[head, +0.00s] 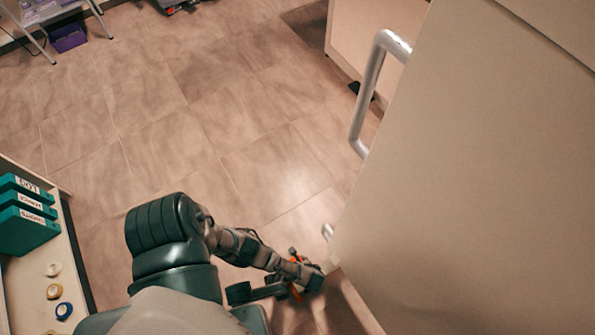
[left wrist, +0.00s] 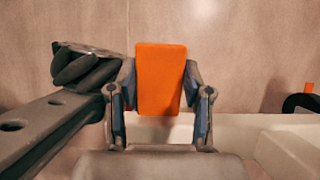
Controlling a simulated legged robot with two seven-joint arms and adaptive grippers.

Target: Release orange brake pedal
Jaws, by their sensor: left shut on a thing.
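The orange brake pedal (left wrist: 161,78) is a flat, upright orange plate in the middle of the left wrist view. My left gripper (left wrist: 160,90) has one finger against each side of it and is shut on it. In the head view, a small orange piece (head: 296,289) shows beside my left gripper (head: 309,277), low in the picture near the bottom corner of a large beige panel. The gripper partly hides this piece there. My right gripper is in neither view.
The beige panel (head: 480,150) with a metal handle (head: 371,85) fills the right. A shelf at left holds teal binders (head: 25,225) and tape rolls (head: 55,291). A grey bar (left wrist: 45,125) with holes lies left of the pedal.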

